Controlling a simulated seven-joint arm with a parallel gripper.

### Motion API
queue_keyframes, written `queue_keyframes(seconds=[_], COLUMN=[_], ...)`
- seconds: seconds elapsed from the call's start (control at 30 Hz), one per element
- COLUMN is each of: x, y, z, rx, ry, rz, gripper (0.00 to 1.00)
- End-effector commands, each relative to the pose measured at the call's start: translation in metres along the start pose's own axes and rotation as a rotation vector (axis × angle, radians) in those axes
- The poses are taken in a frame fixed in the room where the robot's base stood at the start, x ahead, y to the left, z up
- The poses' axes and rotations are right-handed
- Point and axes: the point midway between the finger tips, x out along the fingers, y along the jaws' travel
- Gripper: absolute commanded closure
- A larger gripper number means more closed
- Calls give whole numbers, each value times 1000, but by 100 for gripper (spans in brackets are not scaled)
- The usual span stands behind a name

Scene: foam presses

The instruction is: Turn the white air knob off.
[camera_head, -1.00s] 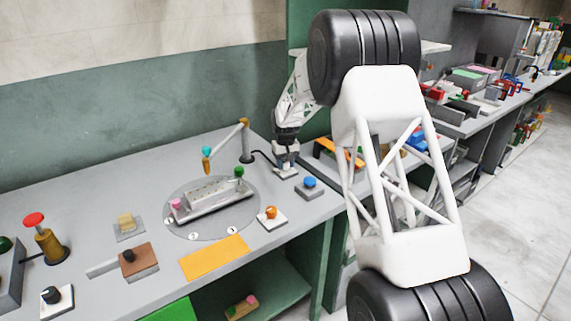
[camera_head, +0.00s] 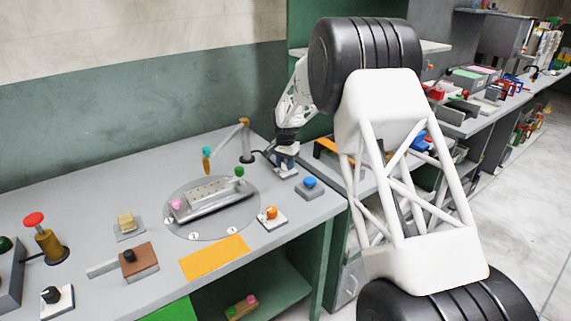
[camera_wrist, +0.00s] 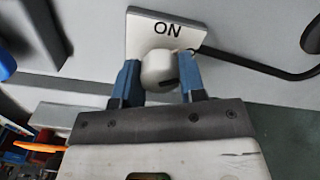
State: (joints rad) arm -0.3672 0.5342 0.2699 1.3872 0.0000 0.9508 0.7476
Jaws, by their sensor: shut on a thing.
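My gripper (camera_wrist: 160,66) is shut on the knob, with one blue fingertip on each side. In the head view my gripper (camera_head: 286,162) points down at the back right of the grey table. There it hides the knob, and only part of the plate shows beneath it.
A blue knob (camera_head: 309,183) and an orange knob (camera_head: 270,212) stand close in front. A jointed stand (camera_head: 247,142) is just left of my gripper. A black cable (camera_wrist: 262,68) runs beside the plate. A round station (camera_head: 210,232) lies further left.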

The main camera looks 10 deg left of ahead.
Motion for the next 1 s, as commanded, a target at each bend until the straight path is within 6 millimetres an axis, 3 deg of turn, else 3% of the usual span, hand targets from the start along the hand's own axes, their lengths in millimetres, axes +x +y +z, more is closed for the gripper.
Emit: queue_keyframes(seconds=[0.5, 1.0], x=[-1, 0], y=[0, 0], z=[0, 0], rx=[454, 617], ry=[1, 0], rz=[-1, 0], gripper=[86, 86])
